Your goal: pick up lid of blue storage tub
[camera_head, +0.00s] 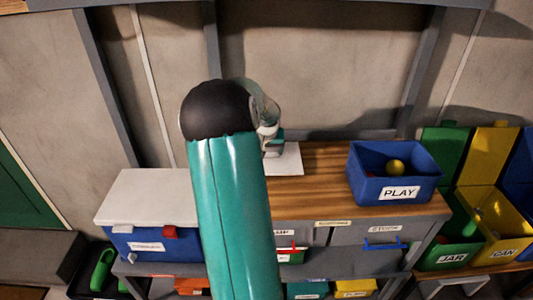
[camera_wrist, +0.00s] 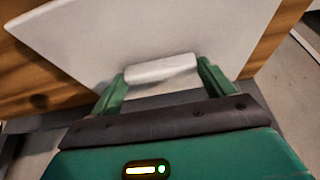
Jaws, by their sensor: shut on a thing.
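A flat white lid (camera_wrist: 150,32) with a white raised handle (camera_wrist: 160,68) fills the upper part of the wrist view. In the head view the lid (camera_head: 288,160) shows partly behind my arm, at the wooden top. My gripper (camera_wrist: 162,73) is shut on the handle, with one green finger at each end. In the head view my gripper (camera_head: 272,143) is mostly hidden by my arm. I cannot tell whether the lid touches the wood. An open blue tub (camera_head: 391,187) labelled PLAY stands to the right with a yellow ball (camera_head: 396,166) inside.
The wooden top (camera_head: 325,187) is bare between the lid and the blue tub. A blue box with a white top (camera_head: 150,195) stands at left. Green (camera_head: 447,240) and yellow (camera_head: 492,230) open bins stand at right. A grey wall with posts rises behind.

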